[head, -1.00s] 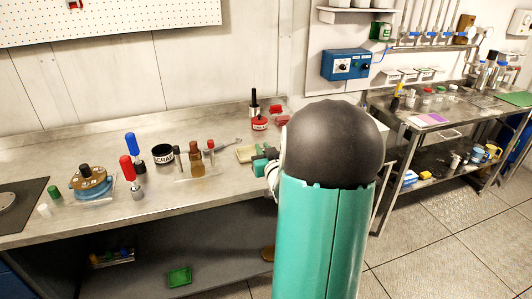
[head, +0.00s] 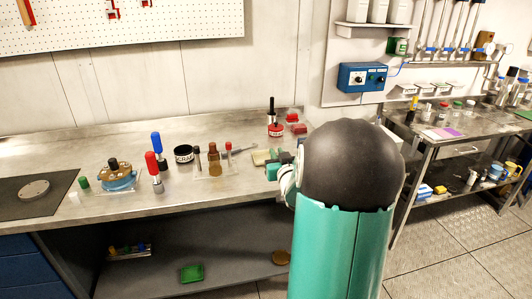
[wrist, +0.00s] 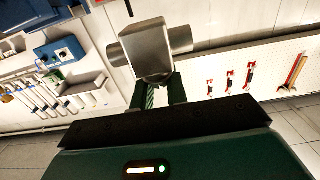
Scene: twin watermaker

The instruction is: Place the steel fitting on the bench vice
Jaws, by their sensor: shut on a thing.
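The steel fitting (wrist: 150,48) is a grey block with a round stub on each side. In the wrist view it sits between the fingertips of my gripper (wrist: 160,92), which is shut on it. The fitting is held up in the air, with wall and pegboard behind it. In the head view my dark, rounded arm joint and green arm link hide the fitting and part of the bench. A small red object (head: 298,128) stands at the back of the bench, left of my arm; I cannot tell whether it is the bench vice.
The steel bench (head: 120,150) holds bottles, a black round container (head: 184,153), red-handled and blue-handled tools and a pale tray (head: 262,157). A second steel table (head: 425,128) stands at the right. A blue control box (head: 362,77) hangs on the wall. Open floor lies at lower right.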

